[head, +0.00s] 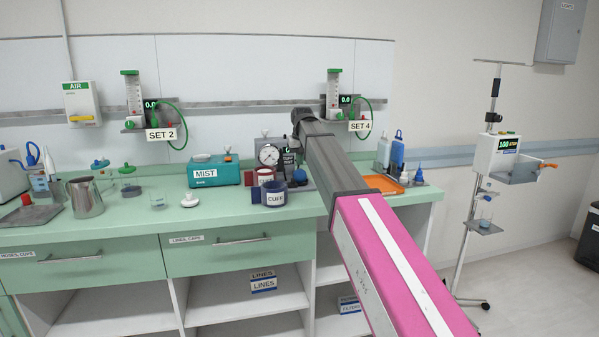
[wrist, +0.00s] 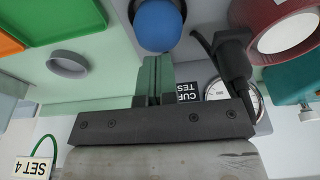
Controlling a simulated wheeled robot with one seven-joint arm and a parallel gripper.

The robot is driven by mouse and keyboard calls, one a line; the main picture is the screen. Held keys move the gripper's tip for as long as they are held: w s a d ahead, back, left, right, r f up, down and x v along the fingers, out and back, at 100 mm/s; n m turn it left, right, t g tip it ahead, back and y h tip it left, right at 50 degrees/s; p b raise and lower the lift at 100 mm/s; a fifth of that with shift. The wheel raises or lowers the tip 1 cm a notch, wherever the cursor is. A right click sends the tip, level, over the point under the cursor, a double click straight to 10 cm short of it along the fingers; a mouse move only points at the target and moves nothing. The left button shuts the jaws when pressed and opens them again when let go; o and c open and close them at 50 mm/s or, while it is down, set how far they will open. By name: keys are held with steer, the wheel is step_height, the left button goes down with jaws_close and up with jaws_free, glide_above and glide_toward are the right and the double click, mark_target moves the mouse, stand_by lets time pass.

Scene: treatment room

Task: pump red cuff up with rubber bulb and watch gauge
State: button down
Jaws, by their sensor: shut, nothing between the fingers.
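My gripper (wrist: 157,60) is shut and empty in the wrist view, its fingertips just short of a blue rounded bulb (wrist: 158,24) that stands on a grey base. I cannot tell whether they touch it. The red cuff (wrist: 290,28) is at the upper right of the wrist view, wrapped around a pale cylinder; in the head view it is a red-banded cylinder (head: 265,173). The round gauge (head: 268,155) stands behind it; in the wrist view the gauge (wrist: 216,91) is partly covered by my gripper. Its needle is not readable.
A dark blue cuff (head: 275,199) stands in front of the red one. A teal MIST box (head: 213,173) is left of the gauge. An orange tray (head: 384,183) and bottles are to the right. A black fitting (wrist: 232,50) with a hose is close beside my fingers.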

steer(key=shift+f, duration=0.1)
steer(key=shift+f, duration=0.35)
stand_by(1.1)
steer(key=shift+f, duration=0.2)
stand_by(0.4)
steer(key=shift+f, duration=0.9)
steer(key=shift+r, duration=1.1)
steer(key=shift+f, duration=0.2)
steer(key=shift+r, duration=0.2)
stand_by(0.5)
steer(key=shift+r, duration=0.15)
stand_by(1.4)
